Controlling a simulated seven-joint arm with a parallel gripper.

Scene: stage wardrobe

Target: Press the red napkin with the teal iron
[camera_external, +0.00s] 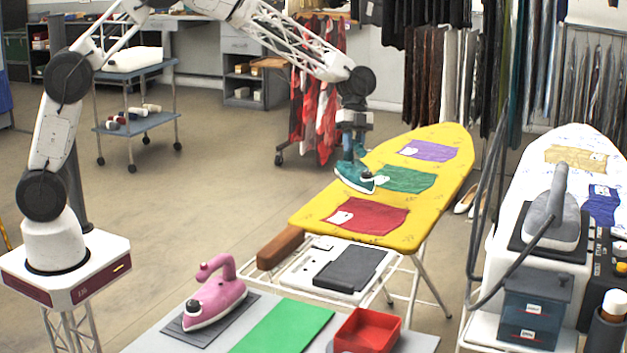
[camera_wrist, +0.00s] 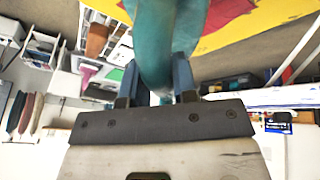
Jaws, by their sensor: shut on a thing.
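The teal iron (camera_external: 352,177) hangs from my gripper (camera_external: 358,150) above the left edge of the yellow ironing board (camera_external: 300,219). My gripper is shut on its handle. In the wrist view the teal handle (camera_wrist: 155,45) fills the space between the two fingers (camera_wrist: 155,85). The red napkin (camera_external: 372,216) lies flat at the near end of the board, with a white tag on its left part. The iron is beyond the red napkin, beside the green napkin (camera_external: 408,179). Part of the red napkin (camera_wrist: 228,12) shows behind the handle in the wrist view.
A purple napkin (camera_external: 430,151) lies farther along the board. An empty-looking iron rest (camera_external: 350,268) and a brown block (camera_external: 280,248) adjoin its near end. A pink iron (camera_external: 215,300), a green mat (camera_external: 282,328) and a red tray (camera_external: 367,333) stand in front. A grey iron (camera_external: 551,220) stands right.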

